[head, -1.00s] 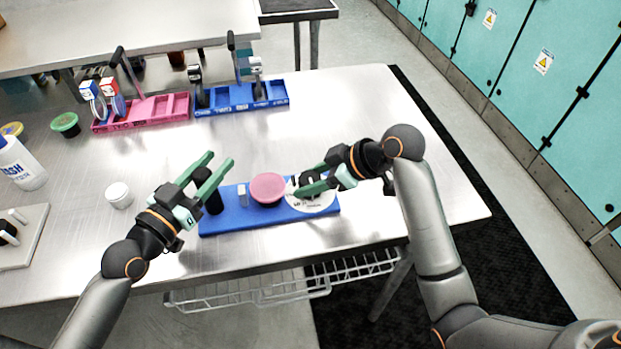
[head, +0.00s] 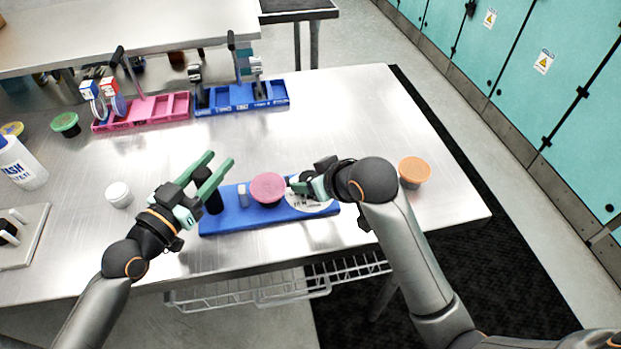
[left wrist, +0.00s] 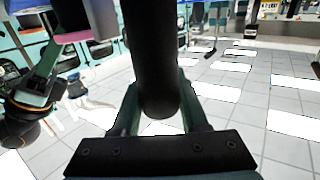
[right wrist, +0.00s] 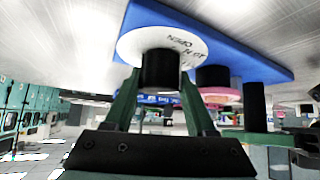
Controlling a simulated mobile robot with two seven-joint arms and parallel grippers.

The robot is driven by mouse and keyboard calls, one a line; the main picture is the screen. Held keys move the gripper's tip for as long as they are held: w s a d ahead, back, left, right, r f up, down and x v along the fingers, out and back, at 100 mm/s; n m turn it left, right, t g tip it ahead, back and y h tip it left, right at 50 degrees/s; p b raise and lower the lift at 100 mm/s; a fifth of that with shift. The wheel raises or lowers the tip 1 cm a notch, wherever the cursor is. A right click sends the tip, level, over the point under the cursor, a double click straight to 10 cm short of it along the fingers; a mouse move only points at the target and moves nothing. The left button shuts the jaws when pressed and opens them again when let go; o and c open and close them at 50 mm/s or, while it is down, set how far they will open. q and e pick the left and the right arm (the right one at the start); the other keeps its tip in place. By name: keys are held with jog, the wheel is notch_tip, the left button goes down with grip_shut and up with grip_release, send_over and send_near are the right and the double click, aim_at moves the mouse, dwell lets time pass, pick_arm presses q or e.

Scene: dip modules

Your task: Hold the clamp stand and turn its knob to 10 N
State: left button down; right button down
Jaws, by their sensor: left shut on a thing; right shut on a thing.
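The clamp stand has a blue base (head: 235,222) at the table's front edge, with a black upright post (head: 213,200) at its left and a pink disc (head: 267,186) in the middle. A white dial plate (head: 318,207) with dark lettering lies at its right end. My left gripper (head: 210,178) is shut on the black post, which fills the jaws in the left wrist view (left wrist: 155,60). My right gripper (head: 303,187) is shut on the black knob (right wrist: 160,70) over the dial. The right wrist view shows "10 N" and "OPEN" on the dial; I cannot tell the knob's exact setting.
An orange-lidded tub (head: 414,171) stands right of my right forearm. A white-lidded jar (head: 118,194) stands left of my left gripper. Pink (head: 140,112) and blue (head: 240,98) trays with tools sit at the back. The table between is clear.

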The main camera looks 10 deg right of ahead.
jog(key=shift+m+h, duration=0.8)
jog(key=shift+m, duration=0.3)
jog(key=shift+c, duration=1.1)
grip_release()
